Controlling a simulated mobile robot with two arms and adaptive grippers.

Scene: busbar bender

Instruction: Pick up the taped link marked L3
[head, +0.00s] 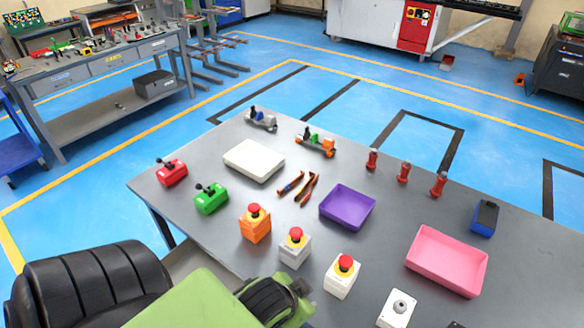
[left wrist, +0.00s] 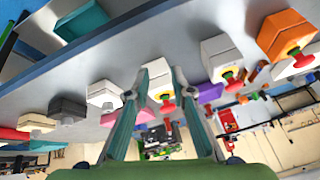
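I cannot make out a taped link or an L3 mark in either view. Three small upright red pieces stand in a row toward the back right of the grey table, the middle one (head: 403,172) among them; no lettering on them is legible. In the head view my left arm comes in at the lower edge, near the white stop-button boxes, and the fingers are not clear. My right gripper is not in view.
The table (head: 400,230) holds a white tray (head: 254,160), purple tray (head: 347,208), pink tray (head: 447,262), pliers (head: 306,187) and a blue-black box (head: 485,218). An orange stop-button box (head: 255,226) and white ones (head: 295,250) line the near side. Blue floor lies beyond.

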